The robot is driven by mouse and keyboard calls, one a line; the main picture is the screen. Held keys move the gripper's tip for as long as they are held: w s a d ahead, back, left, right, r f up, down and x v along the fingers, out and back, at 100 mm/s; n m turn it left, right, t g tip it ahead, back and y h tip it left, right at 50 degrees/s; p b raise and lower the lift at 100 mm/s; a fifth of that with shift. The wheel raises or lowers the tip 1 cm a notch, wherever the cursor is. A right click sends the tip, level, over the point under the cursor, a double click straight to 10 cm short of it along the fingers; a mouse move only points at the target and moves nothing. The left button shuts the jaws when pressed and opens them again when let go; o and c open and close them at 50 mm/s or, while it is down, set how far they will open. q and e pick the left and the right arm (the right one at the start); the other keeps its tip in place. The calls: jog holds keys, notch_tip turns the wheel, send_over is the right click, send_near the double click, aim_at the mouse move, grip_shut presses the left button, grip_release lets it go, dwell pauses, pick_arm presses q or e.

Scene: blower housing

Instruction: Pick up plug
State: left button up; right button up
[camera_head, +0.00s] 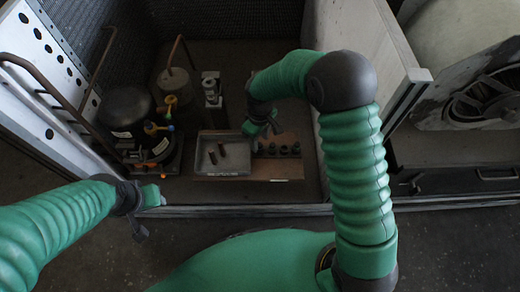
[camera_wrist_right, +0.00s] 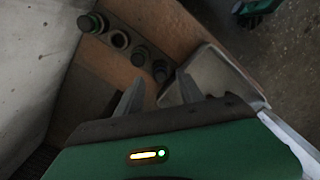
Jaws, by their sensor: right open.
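A row of several small dark round pieces, which look like plugs (camera_head: 284,150), stands on a brown board inside the housing. In the right wrist view the row runs diagonally, with a greenish-dark plug (camera_wrist_right: 88,22) at its far end and a dark one (camera_wrist_right: 160,71) close to my fingertips. My right gripper (camera_head: 262,130) is above the left end of the row. In the wrist view its two fingers (camera_wrist_right: 160,86) are apart with nothing between them. My left gripper (camera_head: 139,228) hangs by the housing's front edge, away from the plugs; its jaws are too small and dark to read.
A grey tray (camera_head: 205,168) with two brown cylinders lies left of the row; its rim (camera_wrist_right: 240,78) is close to my right finger. A black compressor (camera_head: 125,107) and pipes stand at the left. Housing walls (camera_head: 395,62) enclose both sides.

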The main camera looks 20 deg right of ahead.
jog(key=shift+a+f, duration=0.2)
jog(key=shift+f, duration=1.05)
jog(key=shift+r, duration=0.15)
jog(key=shift+d, duration=0.2)
jog(key=c, duration=0.6)
jog(key=shift+a, duration=0.1)
grip_shut()
jog(key=shift+r, duration=0.1)
